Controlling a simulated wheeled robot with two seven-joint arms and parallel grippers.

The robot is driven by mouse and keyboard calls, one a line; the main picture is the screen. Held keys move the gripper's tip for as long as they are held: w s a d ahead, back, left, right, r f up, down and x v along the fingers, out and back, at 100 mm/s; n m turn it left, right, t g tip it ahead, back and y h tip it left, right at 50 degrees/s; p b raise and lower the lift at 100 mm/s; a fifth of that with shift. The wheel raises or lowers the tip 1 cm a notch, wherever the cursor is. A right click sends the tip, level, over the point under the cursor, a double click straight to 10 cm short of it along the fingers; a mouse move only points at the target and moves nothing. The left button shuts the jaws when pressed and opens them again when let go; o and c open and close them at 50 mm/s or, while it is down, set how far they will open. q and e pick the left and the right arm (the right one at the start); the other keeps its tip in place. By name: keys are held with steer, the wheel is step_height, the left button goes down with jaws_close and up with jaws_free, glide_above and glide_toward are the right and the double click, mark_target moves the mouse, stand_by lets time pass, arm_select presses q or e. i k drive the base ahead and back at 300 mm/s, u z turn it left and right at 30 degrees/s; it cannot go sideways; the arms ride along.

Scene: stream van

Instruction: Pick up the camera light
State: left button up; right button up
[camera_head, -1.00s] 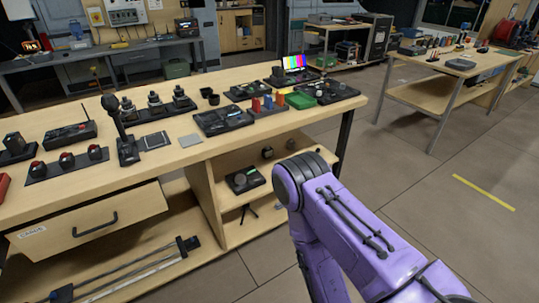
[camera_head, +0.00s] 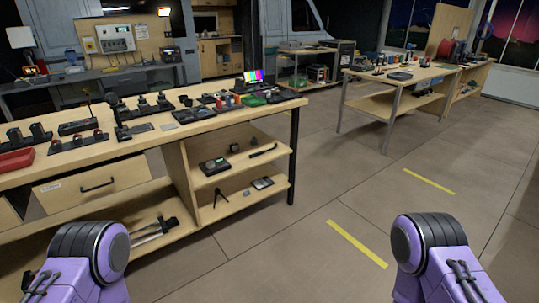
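I cannot tell for sure which object is the camera light. Candidates are small dark items on the shelves under the near workbench (camera_head: 150,140). The upper shelf holds a flat black device (camera_head: 214,166), a small dark block (camera_head: 234,148) and a dark rod (camera_head: 263,151). The lower shelf holds a small tripod (camera_head: 220,197) and a small flat panel (camera_head: 262,183). My two purple arms show at the bottom left and bottom right, apart from the bench. Both grippers are out of view.
The benchtop holds several black devices, a red tray (camera_head: 15,161) and a small colour-bar screen (camera_head: 253,77). A drawer (camera_head: 92,187) sits beneath it. A second bench (camera_head: 400,80) stands back right. The floor between, with yellow strips (camera_head: 357,243), is clear.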

mark_target(235, 147)
steer(key=z, duration=0.6)
steer(key=i, duration=0.7)
steer(key=z, duration=0.7)
steer(key=i, duration=1.8)
steer(key=u, duration=1.25)
steer(key=i, duration=0.65)
steer(key=u, duration=0.6)
